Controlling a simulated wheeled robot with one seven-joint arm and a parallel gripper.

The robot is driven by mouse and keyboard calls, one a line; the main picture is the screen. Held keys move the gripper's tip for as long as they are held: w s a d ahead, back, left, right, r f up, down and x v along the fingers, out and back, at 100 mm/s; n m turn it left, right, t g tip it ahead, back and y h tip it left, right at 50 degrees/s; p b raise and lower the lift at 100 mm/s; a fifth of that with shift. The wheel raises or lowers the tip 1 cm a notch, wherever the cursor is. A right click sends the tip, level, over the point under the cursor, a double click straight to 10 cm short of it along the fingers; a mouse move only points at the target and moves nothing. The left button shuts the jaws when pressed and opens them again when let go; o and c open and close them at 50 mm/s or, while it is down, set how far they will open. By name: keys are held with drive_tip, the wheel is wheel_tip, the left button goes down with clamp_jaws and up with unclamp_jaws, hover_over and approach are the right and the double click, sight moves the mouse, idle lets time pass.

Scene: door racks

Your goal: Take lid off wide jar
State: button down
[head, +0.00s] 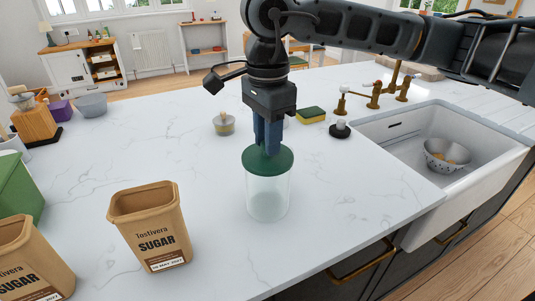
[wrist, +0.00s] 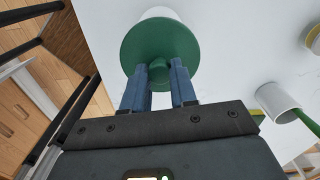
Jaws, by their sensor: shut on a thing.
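The wide jar (head: 267,195) is a clear, pale, empty-looking cylinder standing upright on the white counter. Its round green lid (head: 256,161) sits on the jar's top, and I cannot tell whether there is a gap under it. My gripper (head: 268,150) points down from above with its blue fingers at the middle of the lid. In the wrist view, the lid (wrist: 150,40) fills the upper middle, and my gripper (wrist: 160,75) is shut on the lid's round green knob. The jar body (wrist: 160,12) shows only as a pale edge beyond the lid.
An open sugar bag (head: 150,228) stands left of the jar, with another sugar bag (head: 32,262) and a green container (head: 18,188) farther left. A small lidded jar (head: 223,124) and sponge (head: 311,115) lie behind. The sink (head: 400,160) is right. Counter around the jar is clear.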

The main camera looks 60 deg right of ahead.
sight(263, 143)
drive_tip(key=shift+r, duration=0.4)
drive_tip(key=r, duration=0.1)
drive_tip(key=r+b, duration=0.1)
drive_tip(key=r, duration=0.1)
drive_tip(key=shift+w+a+r+b, duration=0.25)
drive_tip(key=shift+w+r+b, duration=0.05)
drive_tip(key=shift+w+b, duration=0.05)
drive_tip(key=w+a+r+b, duration=0.2)
drive_tip(key=w+a+r, duration=0.4)
drive_tip(key=w+a, duration=0.1)
drive_tip(key=shift+w+r, duration=0.35)
drive_tip(key=shift+w, duration=0.3)
